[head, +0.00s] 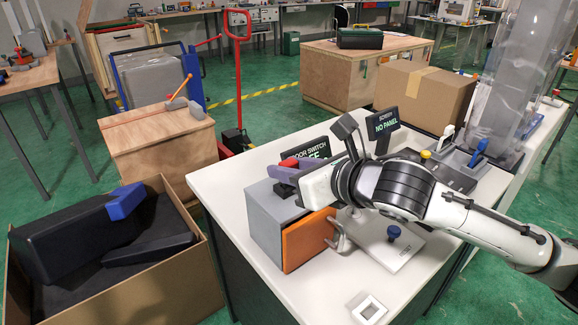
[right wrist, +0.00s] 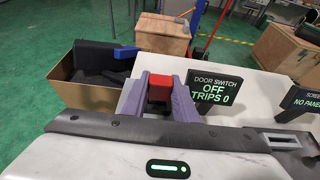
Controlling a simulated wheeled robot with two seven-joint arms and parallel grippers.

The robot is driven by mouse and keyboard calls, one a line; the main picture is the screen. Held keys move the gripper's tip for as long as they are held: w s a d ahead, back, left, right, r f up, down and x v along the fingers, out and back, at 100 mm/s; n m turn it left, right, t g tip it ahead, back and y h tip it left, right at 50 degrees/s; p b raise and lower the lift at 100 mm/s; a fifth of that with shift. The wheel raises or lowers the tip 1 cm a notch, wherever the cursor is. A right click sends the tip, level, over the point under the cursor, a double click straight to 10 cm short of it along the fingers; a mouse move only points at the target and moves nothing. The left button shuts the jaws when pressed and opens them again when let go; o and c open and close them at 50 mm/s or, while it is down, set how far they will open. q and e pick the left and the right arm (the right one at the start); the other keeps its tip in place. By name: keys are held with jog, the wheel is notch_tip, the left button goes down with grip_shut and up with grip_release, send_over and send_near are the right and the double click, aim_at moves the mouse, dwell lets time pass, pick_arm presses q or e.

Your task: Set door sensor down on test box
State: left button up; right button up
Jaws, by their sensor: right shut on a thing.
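The test box (head: 265,222) is a grey box with an orange door on its front, on the white table in the head view. My right gripper (head: 284,174) is over the top of the box, reaching in from the right. Its purple fingers are shut on a small red block, the door sensor (head: 290,162). In the right wrist view the red door sensor (right wrist: 160,87) sits between the two fingers. I cannot tell whether the sensor touches the box top. My left gripper is out of view.
A door switch display (right wrist: 213,90) reading OFF, TRIPS 0 stands behind the box. A NO PANEL sign (head: 382,124) is to its right. A cardboard carton (head: 180,290) stands left.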

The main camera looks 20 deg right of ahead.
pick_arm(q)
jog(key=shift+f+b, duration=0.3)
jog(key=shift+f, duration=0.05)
pick_arm(e)
jog(key=shift+f, duration=0.65)
jog(key=o, duration=1.1)
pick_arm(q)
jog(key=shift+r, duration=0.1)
pick_arm(e)
jog(key=shift+r, duration=0.1)
